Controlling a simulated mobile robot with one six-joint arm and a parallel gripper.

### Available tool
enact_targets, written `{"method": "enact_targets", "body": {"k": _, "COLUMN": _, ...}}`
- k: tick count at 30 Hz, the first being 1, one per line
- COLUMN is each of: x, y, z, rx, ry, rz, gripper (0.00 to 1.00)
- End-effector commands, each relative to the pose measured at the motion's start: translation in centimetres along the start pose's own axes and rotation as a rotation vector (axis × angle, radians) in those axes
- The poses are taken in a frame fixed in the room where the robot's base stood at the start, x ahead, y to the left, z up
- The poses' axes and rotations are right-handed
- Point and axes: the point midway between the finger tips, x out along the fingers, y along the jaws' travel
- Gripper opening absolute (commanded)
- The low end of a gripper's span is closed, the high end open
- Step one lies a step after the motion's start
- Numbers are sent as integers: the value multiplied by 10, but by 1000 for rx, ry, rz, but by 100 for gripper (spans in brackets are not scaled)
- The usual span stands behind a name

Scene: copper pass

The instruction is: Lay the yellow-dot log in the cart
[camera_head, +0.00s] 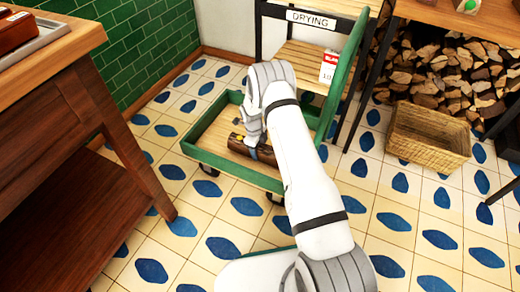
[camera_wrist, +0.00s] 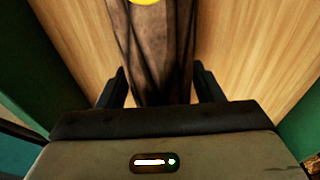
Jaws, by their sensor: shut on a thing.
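The yellow-dot log (camera_wrist: 152,55) is dark brown and runs up from between my fingers in the wrist view, with part of its yellow dot (camera_wrist: 147,2) at the top edge. My gripper (camera_wrist: 160,90) is shut on the log. In the head view the log (camera_head: 238,146) lies low inside the green cart (camera_head: 236,171), over its wooden bed. My gripper (camera_head: 252,150) is partly hidden there by my arm. I cannot tell whether the log touches the bed.
The cart has green side walls and a tall green handle (camera_head: 345,75) at right. A wooden table (camera_head: 75,50) stands at left. A wicker basket (camera_head: 425,137) sits on the tiled floor before stacked firewood (camera_head: 450,75). A rack labelled DRYING (camera_head: 312,20) stands behind the cart.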

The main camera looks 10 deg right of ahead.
Motion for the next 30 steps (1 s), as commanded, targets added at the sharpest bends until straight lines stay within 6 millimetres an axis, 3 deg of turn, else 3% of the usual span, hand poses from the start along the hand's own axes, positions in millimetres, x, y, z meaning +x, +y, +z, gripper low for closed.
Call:
{"method": "enact_targets", "body": {"k": 13, "x": 8, "y": 0, "z": 2, "rx": -1, "ry": -1, "rz": -1, "gripper": 12}}
{"method": "enact_targets", "body": {"k": 14, "x": 10, "y": 0, "z": 2, "rx": -1, "ry": 0, "rz": 0, "gripper": 63}}
{"method": "enact_targets", "body": {"k": 21, "x": 10, "y": 1, "z": 2, "rx": -1, "ry": 0, "rz": 0, "gripper": 82}}
{"method": "enact_targets", "body": {"k": 30, "x": 6, "y": 1, "z": 2, "rx": -2, "ry": 0, "rz": 0, "gripper": 82}}
